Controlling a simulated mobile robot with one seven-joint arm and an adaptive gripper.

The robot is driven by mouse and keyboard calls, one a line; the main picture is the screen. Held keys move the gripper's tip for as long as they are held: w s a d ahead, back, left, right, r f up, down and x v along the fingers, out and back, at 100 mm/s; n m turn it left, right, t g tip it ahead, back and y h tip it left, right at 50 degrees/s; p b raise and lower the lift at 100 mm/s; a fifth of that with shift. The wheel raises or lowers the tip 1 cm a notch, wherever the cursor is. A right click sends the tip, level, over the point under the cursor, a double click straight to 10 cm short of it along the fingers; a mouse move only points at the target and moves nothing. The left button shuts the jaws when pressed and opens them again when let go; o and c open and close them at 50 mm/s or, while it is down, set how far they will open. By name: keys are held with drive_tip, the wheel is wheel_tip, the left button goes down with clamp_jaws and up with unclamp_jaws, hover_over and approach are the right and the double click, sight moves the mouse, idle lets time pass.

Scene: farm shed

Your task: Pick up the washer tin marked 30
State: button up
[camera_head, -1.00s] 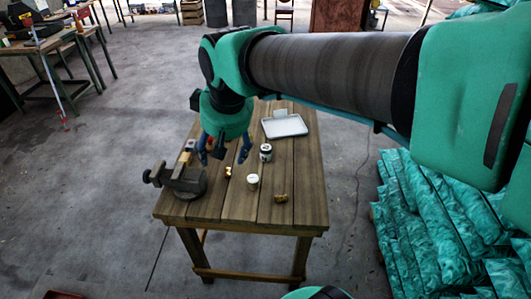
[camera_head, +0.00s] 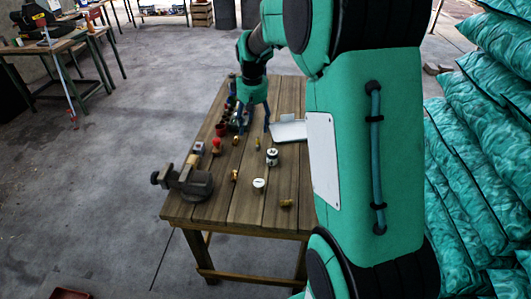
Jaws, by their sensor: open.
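Two small round tins stand on the wooden table. One tin with dark markings (camera_head: 272,157) is near the table's middle, and a plainer white-topped tin (camera_head: 259,185) is nearer the front. I cannot read a number on either, so I cannot tell which is marked 30. My gripper (camera_head: 253,127) is open and points down over the back left part of the table, behind both tins and apart from them. Nothing shows between its fingers.
A dark vise (camera_head: 195,184) sits at the table's front left. Brass fittings (camera_head: 287,203) and red-topped items (camera_head: 217,145) are scattered about. A pale tray (camera_head: 287,132) is partly hidden by my arm. Green sacks (camera_head: 470,175) are stacked to the right.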

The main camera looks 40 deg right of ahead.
drive_tip(key=g, duration=0.1)
hover_over(272, 152)
wheel_tip(272, 152, down, 14)
drive_tip(key=shift+d+r+y+p, duration=0.15)
drive_tip(key=shift+d+y+p, duration=0.05)
drive_tip(key=shift+y+p, duration=0.15)
drive_tip(key=shift+f+b, duration=0.35)
drive_tip(key=shift+f, duration=3.9)
drive_tip(key=shift+f+b, duration=0.35)
drive_tip(key=shift+f, duration=2.25)
drive_tip(key=c, duration=1.4)
drive_tip(key=shift+o, duration=0.2)
